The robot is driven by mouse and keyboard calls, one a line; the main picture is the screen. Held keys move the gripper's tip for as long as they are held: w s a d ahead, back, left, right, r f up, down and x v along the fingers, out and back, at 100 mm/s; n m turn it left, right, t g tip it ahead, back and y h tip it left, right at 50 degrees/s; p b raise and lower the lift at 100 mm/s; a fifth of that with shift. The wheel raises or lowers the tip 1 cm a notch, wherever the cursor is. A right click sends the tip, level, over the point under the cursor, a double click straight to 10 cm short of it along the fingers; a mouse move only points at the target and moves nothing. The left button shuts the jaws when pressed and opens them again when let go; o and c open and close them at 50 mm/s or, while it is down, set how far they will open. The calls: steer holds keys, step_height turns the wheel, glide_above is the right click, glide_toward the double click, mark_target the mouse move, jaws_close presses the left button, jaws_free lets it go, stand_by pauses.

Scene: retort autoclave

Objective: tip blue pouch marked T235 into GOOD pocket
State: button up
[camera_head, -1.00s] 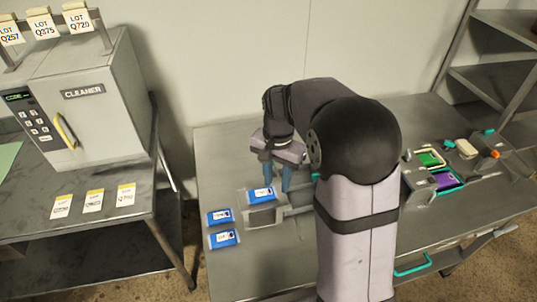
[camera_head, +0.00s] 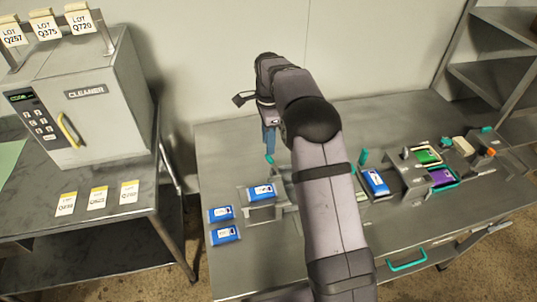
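Several blue pouches with white labels are in view; the print is too small to tell which is T235. Two lie flat at the table's left edge, one upper (camera_head: 222,213) and one lower (camera_head: 225,235). A third pouch (camera_head: 261,192) rests on a grey fixture. A fourth pouch (camera_head: 375,181) rests on another fixture, right of my arm. My gripper (camera_head: 269,143) is raised behind the third pouch, with one blue finger clearly showing pointing down; its opening cannot be judged. No pouch shows at the fingers. I cannot make out a GOOD marking on any pocket.
A green item (camera_head: 428,156) and a purple item (camera_head: 442,178) sit in holders at the right. A teal post (camera_head: 363,157) stands near the fourth pouch. The cleaner (camera_head: 90,105) and lot cards (camera_head: 97,198) are on the left table. My arm hides the middle.

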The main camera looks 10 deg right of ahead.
steer(key=shift+f+p, duration=1.15)
steer(key=shift+f, duration=2.25)
jaws_close()
